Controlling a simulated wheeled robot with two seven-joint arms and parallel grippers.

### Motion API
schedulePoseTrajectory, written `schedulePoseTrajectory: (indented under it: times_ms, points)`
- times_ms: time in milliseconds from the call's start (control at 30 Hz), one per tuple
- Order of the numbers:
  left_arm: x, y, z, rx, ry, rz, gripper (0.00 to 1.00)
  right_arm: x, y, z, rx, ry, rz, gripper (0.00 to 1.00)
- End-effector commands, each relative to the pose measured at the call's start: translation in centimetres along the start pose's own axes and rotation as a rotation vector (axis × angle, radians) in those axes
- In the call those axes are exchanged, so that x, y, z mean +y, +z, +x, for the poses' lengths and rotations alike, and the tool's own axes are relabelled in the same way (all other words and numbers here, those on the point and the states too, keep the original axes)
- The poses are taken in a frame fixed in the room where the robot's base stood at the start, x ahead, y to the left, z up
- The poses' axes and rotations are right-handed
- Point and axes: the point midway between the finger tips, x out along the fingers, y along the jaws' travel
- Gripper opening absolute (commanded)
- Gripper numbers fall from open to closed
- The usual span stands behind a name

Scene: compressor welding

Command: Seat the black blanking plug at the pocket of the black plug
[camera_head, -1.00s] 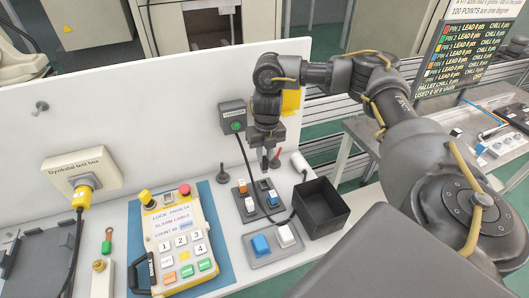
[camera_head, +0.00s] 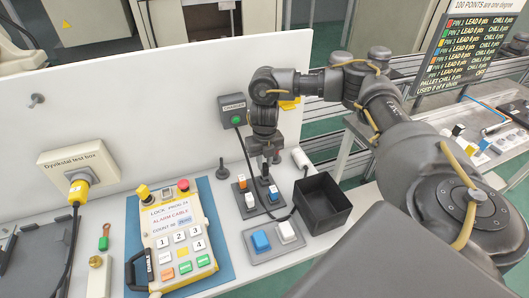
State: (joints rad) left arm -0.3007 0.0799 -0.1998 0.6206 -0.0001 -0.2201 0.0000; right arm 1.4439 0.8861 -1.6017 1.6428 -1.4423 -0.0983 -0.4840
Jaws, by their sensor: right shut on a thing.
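My right gripper (camera_head: 267,172) points straight down over the back part of a small dark plate (camera_head: 262,208). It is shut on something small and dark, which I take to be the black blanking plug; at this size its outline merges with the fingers. The plate carries small orange, white and blue pieces, with a white one (camera_head: 250,200) at its left and a blue one (camera_head: 273,193) at its right. The pocket of the black plug cannot be made out; the fingers may cover it. I cannot tell whether the held plug touches the plate. My left gripper is not in view.
An open black box (camera_head: 321,205) stands right of the plate. A grey plate (camera_head: 273,247) with blue and white blocks lies in front. A yellow-edged keypad (camera_head: 178,235) lies left. A white panel (camera_head: 130,105) with a green-button box (camera_head: 233,111) rises behind.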

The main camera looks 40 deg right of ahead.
Motion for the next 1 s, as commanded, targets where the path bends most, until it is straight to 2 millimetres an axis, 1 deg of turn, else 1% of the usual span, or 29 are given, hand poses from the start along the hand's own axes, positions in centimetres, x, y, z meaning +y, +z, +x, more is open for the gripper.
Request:
schedulePoseTrajectory:
  times_ms: [33, 467, 1000]
  points:
    - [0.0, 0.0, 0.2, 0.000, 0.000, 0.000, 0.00, 0.0, 0.0, 0.2, 0.000, 0.000, 0.000, 0.00]
    - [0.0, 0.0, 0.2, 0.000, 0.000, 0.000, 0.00, 0.0, 0.0, 0.3, 0.000, 0.001, 0.000, 0.00]
    - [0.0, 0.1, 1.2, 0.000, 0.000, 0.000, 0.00, 0.0, 0.0, 1.9, 0.000, 0.001, 0.000, 0.00]
